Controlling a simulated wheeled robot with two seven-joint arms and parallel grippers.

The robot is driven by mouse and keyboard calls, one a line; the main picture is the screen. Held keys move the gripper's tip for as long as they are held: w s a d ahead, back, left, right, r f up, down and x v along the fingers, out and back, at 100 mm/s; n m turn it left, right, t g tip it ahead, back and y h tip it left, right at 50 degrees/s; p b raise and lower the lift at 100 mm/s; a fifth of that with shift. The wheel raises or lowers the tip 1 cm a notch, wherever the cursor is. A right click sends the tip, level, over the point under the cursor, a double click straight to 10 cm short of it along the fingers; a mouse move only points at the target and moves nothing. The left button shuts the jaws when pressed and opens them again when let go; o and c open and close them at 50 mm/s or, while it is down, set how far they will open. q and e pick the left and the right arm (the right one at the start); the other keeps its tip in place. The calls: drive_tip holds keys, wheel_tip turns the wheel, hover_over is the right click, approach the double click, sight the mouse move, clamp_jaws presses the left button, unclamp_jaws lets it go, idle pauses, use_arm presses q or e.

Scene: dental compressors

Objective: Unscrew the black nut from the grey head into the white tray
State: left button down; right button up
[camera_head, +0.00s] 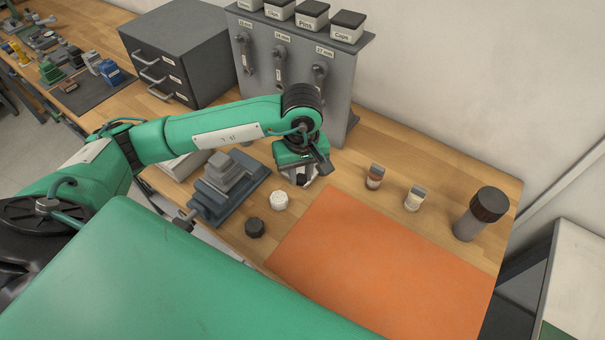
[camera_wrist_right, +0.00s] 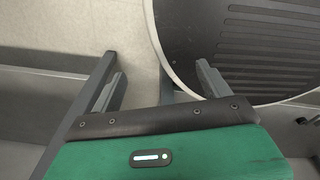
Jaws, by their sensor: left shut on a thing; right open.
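My left gripper (camera_head: 300,178) hangs above the bench, left of the orange mat's far corner. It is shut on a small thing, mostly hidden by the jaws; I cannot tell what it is. A black nut-like piece (camera_head: 255,228) lies on the wood near the front edge, beside a white round piece (camera_head: 279,200). A grey stepped block (camera_head: 227,170) sits on a blue-grey vise (camera_head: 208,204) to the left. A pale tray-like thing (camera_head: 180,168) shows partly behind my left arm. I cannot single out the grey head. My right gripper (camera_wrist_right: 159,75) is open and empty in its wrist view.
An orange mat (camera_head: 380,265) covers the bench's right front. A grey tool rack (camera_head: 300,65) and drawer cabinet (camera_head: 180,50) stand at the back.

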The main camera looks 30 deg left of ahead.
use_arm(q)
drive_tip(key=shift+w+a+n, duration=0.1)
drive_tip(key=shift+w+n, duration=0.25)
drive_tip(key=shift+n, duration=0.45)
drive_tip(key=w+a+r+m+b, duration=0.3)
drive_tip(key=w+m+b, duration=0.15)
drive_tip(key=m, duration=1.05)
drive_tip(key=w+a+r+m+b, duration=0.25)
drive_tip(key=w+r+m, duration=0.2)
drive_tip(key=m, duration=1.05)
drive_tip(key=f, duration=0.4)
drive_tip(key=f+p, duration=0.1)
drive_tip(key=f, duration=0.4)
drive_tip(key=f+p, duration=0.1)
drive_tip(key=f, duration=0.4)
drive_tip(key=shift+w+d+f, duration=0.2)
drive_tip(key=shift+w, duration=0.1)
wheel_tip(320, 180, down, 5)
drive_tip(key=shift+f+p, duration=0.1)
drive_tip(key=shift+p, duration=0.4)
